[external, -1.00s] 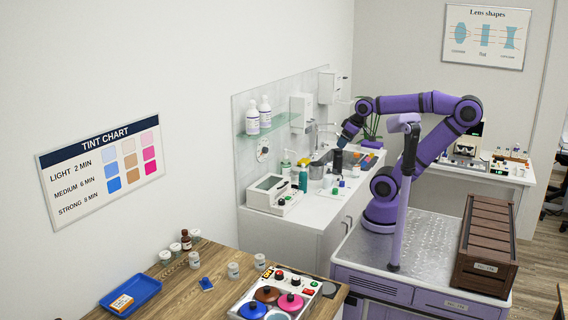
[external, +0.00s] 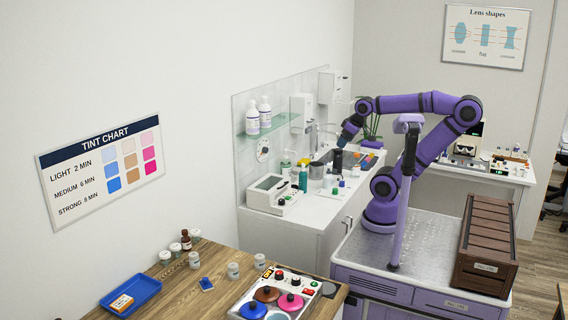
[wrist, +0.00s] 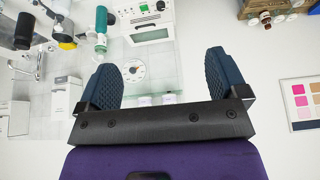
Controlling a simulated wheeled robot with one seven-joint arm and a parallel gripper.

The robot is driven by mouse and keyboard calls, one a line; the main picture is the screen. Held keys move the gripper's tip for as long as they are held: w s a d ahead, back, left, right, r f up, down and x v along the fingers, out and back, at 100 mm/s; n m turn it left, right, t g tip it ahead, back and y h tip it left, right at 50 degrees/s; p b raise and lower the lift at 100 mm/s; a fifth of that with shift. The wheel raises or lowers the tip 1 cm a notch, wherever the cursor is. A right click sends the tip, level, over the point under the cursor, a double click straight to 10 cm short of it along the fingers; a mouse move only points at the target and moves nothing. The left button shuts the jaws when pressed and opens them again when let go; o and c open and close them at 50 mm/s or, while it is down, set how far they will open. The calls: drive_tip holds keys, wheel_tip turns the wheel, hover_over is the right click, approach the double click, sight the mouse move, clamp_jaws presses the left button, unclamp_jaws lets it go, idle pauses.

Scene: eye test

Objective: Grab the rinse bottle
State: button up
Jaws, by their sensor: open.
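My gripper (external: 344,139) is over the sink end of the white counter in the external view, pointing down and left. In the wrist view my gripper (wrist: 161,58) has its two dark blue fingers wide apart with nothing between them. A teal bottle (external: 303,179) stands on the counter; it also shows in the wrist view (wrist: 100,24), beyond the left finger. Two white bottles with labels (external: 252,119) (external: 265,112) stand on the glass shelf; in the wrist view they are largely hidden behind my gripper. No label is readable, so I cannot tell which is the rinse bottle.
A white device (external: 272,194) sits at the near end of the counter. Dark cylinders (external: 337,162) and small jars crowd it near the sink. The glass shelf (external: 283,122) juts from the wall panel. A wooden table (external: 178,277) with a blue tray (external: 131,293) is at front left.

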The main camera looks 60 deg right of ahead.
drive_tip(key=c, duration=0.4)
drive_tip(key=shift+c, duration=0.2)
